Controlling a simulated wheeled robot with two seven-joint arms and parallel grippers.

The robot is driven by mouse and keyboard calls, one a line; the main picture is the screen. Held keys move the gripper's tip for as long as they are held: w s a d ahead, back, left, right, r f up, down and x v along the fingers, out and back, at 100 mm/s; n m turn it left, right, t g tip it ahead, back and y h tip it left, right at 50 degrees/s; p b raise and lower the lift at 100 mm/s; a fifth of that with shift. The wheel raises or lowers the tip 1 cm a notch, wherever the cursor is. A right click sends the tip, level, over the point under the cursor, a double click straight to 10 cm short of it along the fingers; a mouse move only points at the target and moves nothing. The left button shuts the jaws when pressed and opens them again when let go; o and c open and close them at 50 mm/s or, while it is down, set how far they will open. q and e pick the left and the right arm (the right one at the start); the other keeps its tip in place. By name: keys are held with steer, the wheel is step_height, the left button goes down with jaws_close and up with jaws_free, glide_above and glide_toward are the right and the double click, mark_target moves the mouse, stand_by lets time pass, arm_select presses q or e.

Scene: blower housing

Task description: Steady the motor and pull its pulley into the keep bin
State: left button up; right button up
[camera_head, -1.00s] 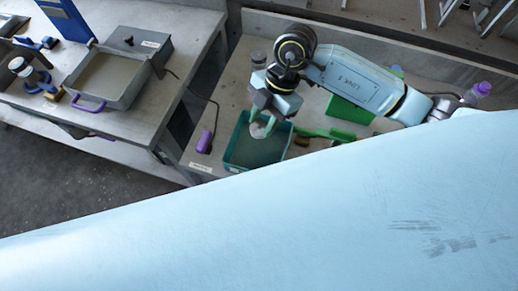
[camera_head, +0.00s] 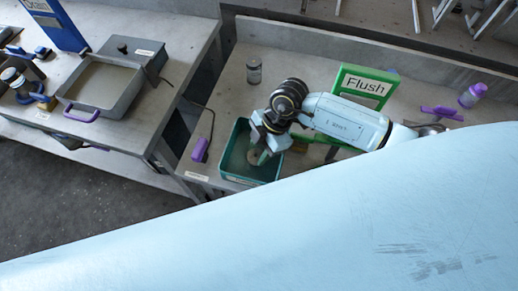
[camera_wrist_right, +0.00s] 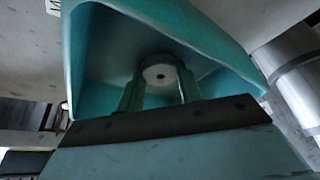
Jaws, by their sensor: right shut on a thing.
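The pulley is a small pale disc with a dark centre hole (camera_wrist_right: 158,75), between the green fingers of my right gripper (camera_wrist_right: 160,92) in the right wrist view. In the head view my right gripper (camera_head: 262,156) reaches down into the teal keep bin (camera_head: 228,171), shut on the pulley (camera_head: 253,156). The bin's teal walls surround the fingers in the wrist view (camera_wrist_right: 85,60). I cannot tell whether the pulley touches the bin floor. Cylindrical parts with blue pieces (camera_head: 22,83) stand at the far left; I cannot tell whether the motor is among them. My left gripper is out of view.
A grey tray (camera_head: 101,84) sits on the left bench. A purple-capped bottle (camera_head: 472,95) stands at right.

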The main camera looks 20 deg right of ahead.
steer(key=o, duration=1.1)
steer(key=shift+f, duration=0.1)
steer(key=p+v, duration=0.1)
steer(key=v, duration=1.1)
steer(key=shift+s, duration=0.1)
